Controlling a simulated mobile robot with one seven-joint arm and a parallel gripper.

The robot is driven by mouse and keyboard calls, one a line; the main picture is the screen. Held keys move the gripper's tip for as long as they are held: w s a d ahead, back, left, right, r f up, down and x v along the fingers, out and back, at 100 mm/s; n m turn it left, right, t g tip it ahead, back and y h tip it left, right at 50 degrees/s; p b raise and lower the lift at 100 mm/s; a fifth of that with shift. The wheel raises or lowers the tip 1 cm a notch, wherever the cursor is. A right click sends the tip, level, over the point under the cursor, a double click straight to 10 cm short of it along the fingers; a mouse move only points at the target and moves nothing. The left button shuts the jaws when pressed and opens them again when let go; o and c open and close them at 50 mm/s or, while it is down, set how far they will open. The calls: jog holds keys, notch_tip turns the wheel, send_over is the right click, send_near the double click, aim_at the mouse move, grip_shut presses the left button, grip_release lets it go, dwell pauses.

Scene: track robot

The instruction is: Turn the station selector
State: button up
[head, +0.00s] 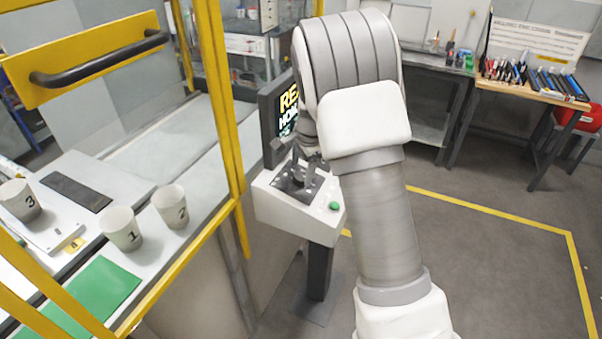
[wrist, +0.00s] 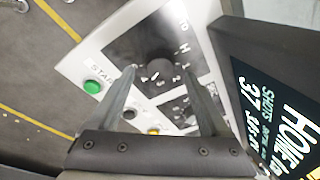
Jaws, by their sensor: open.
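The station selector (wrist: 155,66) is a round black knob with a pale pointer mark on a dark plate with white letters, in the wrist view. The plate is on a white control box (head: 268,204) on a dark post in the head view. My gripper (wrist: 161,74) is open, its two fingers reaching over the plate. The knob appears between the fingertips; I cannot tell whether they touch it. In the head view my gripper (head: 298,170) is above the box, partly hidden by my arm, and the knob cannot be made out.
A green START button (wrist: 92,87) is left of the plate. A lit screen (wrist: 275,105) stands close on the right, also behind the box in the head view (head: 287,112). A yellow frame (head: 222,100) and numbered cups (head: 122,229) are left.

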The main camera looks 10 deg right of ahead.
jog(key=v, duration=1.4)
jog(key=shift+r+b, duration=0.35)
jog(key=shift+r, duration=0.05)
jog(key=shift+s, duration=0.2)
